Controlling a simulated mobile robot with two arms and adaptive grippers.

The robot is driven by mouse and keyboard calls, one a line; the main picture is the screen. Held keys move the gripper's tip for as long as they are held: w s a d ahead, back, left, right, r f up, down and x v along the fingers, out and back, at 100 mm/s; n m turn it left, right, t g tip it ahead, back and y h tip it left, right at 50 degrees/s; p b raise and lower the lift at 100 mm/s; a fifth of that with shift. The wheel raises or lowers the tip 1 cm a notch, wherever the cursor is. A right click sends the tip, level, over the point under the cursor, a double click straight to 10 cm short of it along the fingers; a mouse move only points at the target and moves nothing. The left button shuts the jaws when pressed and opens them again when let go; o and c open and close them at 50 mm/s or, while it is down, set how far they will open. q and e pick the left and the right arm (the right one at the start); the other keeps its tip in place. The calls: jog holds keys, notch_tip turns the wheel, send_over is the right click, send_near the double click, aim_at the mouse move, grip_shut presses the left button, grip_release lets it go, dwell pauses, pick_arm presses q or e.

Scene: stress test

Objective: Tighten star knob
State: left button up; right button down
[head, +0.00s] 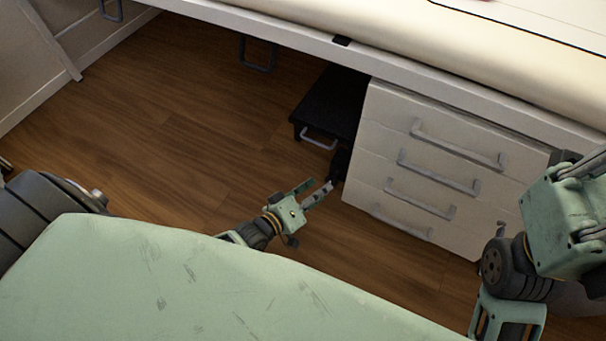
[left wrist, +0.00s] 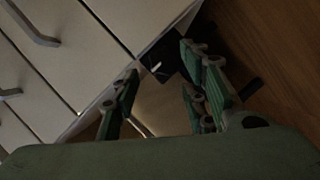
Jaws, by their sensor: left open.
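My left gripper (head: 314,190) is open and empty, low over the floor beside the drawer cabinet. In the left wrist view its fingers (left wrist: 160,72) stand apart with nothing between them. A small dark part (head: 340,163) stands just beyond the fingertips, below the black box; I cannot tell whether it is the star knob. In the left wrist view a dark patch with a pale mark (left wrist: 158,67) lies beyond the fingers, too dim to make out. No star shape is clear in either view. My right arm is at the right edge; its gripper does not show.
The white drawer cabinet (head: 385,130) with grey handles stands close right of my left gripper. A black box (head: 331,103) with a silver handle (head: 319,138) sits under the white desk (head: 300,38). The wooden floor (head: 180,110) to the left is clear.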

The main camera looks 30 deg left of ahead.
pick_arm(q)
jog(key=v, duration=0.7)
jog(key=shift+s, duration=0.35)
jog(key=shift+a+r, duration=0.1)
jog(key=shift+a, duration=0.05)
